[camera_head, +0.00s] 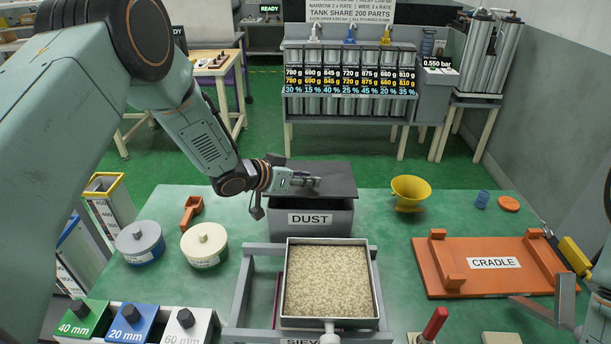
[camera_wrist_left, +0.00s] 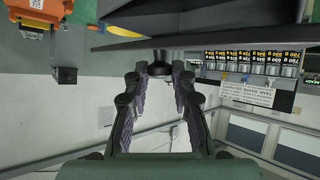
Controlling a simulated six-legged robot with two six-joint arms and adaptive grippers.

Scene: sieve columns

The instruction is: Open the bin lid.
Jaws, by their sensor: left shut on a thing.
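The grey bin labelled DUST (camera_head: 322,224) stands at the middle back of the green table. Its dark flat lid (camera_head: 335,180) is over it, and a dark strip shows between the lid's front edge and the bin, so the lid looks slightly raised there. My left gripper (camera_head: 312,181) reaches over the lid from the left. In the left wrist view its fingers (camera_wrist_left: 162,75) are shut on the lid's dark round knob (camera_wrist_left: 176,68), and the lid (camera_wrist_left: 230,45) shows edge-on. My right gripper (camera_head: 540,298) is at the lower right, fingers apart and empty.
A sieve tray of granules (camera_head: 327,283) stands right in front of the bin. A yellow funnel (camera_head: 409,192) is to its right, an orange cradle (camera_head: 455,284) further right. Dispenser columns (camera_head: 350,80) stand behind.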

